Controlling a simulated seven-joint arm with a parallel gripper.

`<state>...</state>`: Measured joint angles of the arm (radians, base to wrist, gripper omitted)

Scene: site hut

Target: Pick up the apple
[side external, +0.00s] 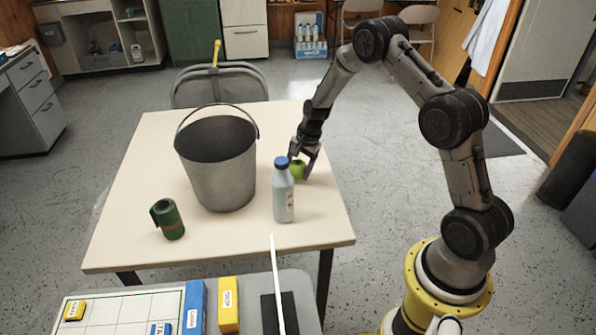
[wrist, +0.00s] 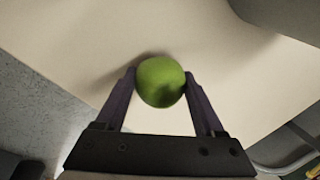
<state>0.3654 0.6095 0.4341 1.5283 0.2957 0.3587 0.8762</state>
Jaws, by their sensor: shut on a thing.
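The green apple (wrist: 161,82) is between the two purple fingers of my gripper (wrist: 160,86) in the wrist view. The fingers are shut on it from both sides. In the side external view the apple (side external: 298,169) is at the right part of the table, partly hidden by a finger and the bottle. My gripper (side external: 303,167) reaches down to it there. The apple is at or just above the tabletop; I cannot tell whether it touches.
The table (side external: 150,245) holds a bottle with a blue cap (side external: 284,195) close beside my gripper, a large grey bucket (side external: 220,180) and a green can-like object (side external: 169,220). A chair (side external: 265,90) stands behind. The table's front middle is clear.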

